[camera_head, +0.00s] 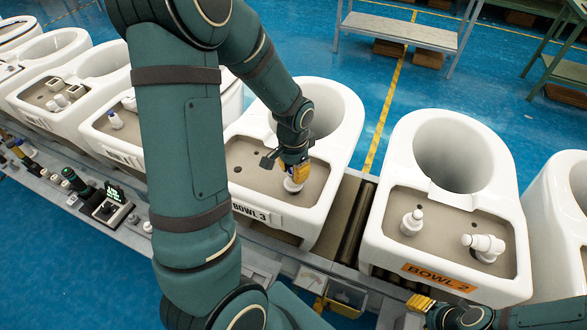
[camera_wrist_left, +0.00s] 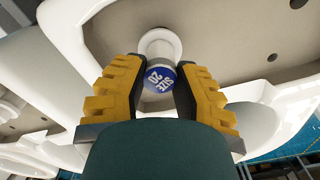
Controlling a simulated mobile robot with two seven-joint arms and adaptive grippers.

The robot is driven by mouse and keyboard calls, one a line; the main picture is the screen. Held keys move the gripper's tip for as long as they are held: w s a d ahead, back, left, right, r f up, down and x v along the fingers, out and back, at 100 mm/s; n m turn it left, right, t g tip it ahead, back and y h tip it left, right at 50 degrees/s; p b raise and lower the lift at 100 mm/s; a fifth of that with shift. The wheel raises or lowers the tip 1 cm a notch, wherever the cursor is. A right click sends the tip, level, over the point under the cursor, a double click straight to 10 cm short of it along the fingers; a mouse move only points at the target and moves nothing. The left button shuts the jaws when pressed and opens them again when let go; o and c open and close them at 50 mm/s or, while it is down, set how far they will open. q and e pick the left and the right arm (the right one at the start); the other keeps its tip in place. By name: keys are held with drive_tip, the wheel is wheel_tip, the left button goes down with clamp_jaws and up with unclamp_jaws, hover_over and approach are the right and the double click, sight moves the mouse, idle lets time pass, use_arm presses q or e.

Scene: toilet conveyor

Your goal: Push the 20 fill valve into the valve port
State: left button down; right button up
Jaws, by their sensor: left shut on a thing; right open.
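The 20 fill valve (camera_wrist_left: 160,79) has a blue cap marked "SIZE 20" and a white flange. In the head view its white lower part (camera_head: 292,185) shows at the right of the beige deck of Bowl 3 (camera_head: 258,184). My right gripper (camera_head: 424,303) is open at the bottom, below Bowl 2, partly cut off.
Bowl 2 (camera_head: 392,232), with white fittings on its deck, stands to the right. More white toilets line the conveyor at left. A bench with tools and a small lit display (camera_head: 114,193) runs along the front. My left arm hides part of the line.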

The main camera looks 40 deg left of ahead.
use_arm(q)
drive_tip(key=shift+f+b, duration=0.65)
drive_tip(key=shift+f, duration=0.2)
idle(0.3)
drive_tip(key=shift+r+p, duration=0.6)
drive_tip(key=shift+r, duration=0.15)
drive_tip(key=shift+f+b, duration=0.85)
drive_tip(key=shift+f, duration=0.1)
idle(1.2)
drive_tip(key=c, duration=0.7)
unclamp_jaws()
drive_tip(key=shift+c, duration=0.2)
wheel_tip(320, 180, up, 12)
